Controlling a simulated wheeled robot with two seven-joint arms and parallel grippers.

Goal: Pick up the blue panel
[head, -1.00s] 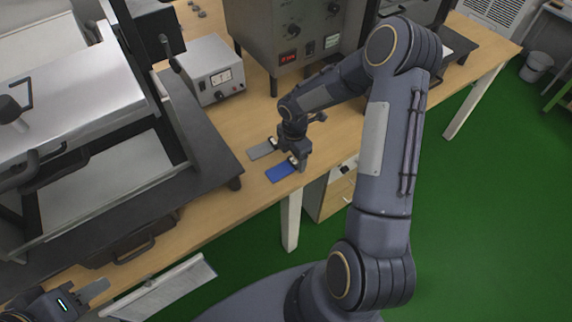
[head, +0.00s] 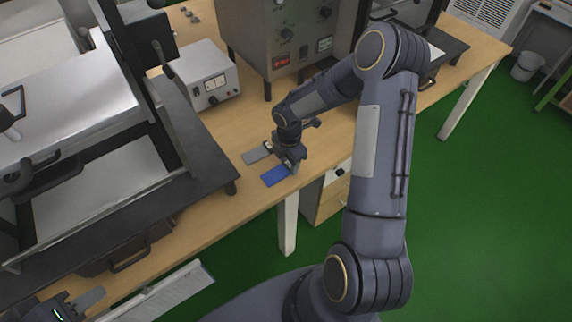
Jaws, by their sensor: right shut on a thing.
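The blue panel (head: 275,176) is a small flat plate at the front edge of the wooden bench. My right gripper (head: 286,164) reaches down to its right end and is shut on it. The fingertips are small and partly hidden by the gripper body. The panel appears to be still at bench level. A grey panel (head: 256,157) of similar size lies just behind it, close to the gripper. My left gripper (head: 84,302) shows at the lower left corner, cut off by the picture edge; its jaw opening is unclear.
A white power supply box (head: 208,79) and a large grey instrument (head: 290,42) stand behind the panels. A big black-framed machine (head: 195,135) fills the left of the bench (head: 225,205). A drawer unit (head: 328,192) is below. Green floor is clear at right.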

